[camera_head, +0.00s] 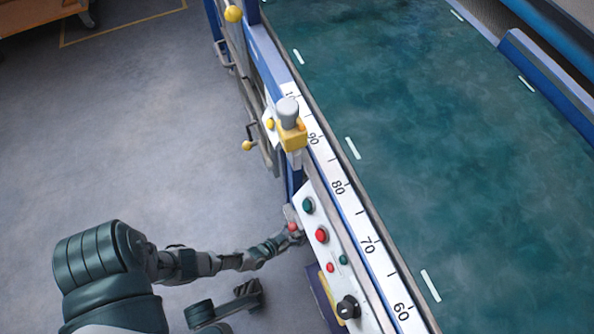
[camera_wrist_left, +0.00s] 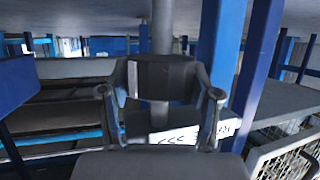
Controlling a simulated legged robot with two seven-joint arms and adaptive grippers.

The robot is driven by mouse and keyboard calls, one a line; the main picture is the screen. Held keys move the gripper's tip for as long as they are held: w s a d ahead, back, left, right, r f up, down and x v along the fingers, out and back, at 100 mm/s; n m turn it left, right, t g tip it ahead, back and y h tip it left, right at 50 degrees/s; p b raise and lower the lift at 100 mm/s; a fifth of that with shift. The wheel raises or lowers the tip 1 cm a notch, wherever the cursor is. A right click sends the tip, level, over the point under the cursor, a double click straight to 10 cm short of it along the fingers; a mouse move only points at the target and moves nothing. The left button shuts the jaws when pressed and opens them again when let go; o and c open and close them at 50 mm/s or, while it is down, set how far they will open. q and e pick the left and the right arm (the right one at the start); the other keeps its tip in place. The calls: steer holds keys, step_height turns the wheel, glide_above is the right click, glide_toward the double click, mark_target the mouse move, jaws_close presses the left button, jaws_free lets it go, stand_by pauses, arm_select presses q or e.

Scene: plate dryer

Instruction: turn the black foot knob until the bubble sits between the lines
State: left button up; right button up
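In the left wrist view a black foot knob (camera_wrist_left: 160,80) sits between the two fingers of my left gripper (camera_wrist_left: 160,70), with a grey post above it in the picture. The pads appear to touch its left and right sides, so the gripper looks shut on it. In the head view my left arm reaches from the lower left to the machine's side. Its gripper is hidden behind the control panel there, and so is the knob. I cannot make out a bubble or its lines in either view. My right gripper is not in view.
The sloping control panel (camera_head: 321,238) with red and green buttons and a black dial (camera_head: 348,307) stands close beside my left arm. A numbered scale (camera_head: 340,188) runs along the green bed (camera_head: 430,140). Blue posts (camera_wrist_left: 222,45) stand near the gripper. The floor (camera_head: 140,130) at left is clear.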

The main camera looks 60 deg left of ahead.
arm_select(q)
steer(key=shift+n+y, duration=0.5)
steer(key=shift+f+n+g+y, duration=0.1)
steer(key=shift+n+g+y, duration=0.6)
steer(key=shift+n+y, duration=0.25)
steer(key=o, duration=1.1)
steer(key=shift+o, duration=0.2)
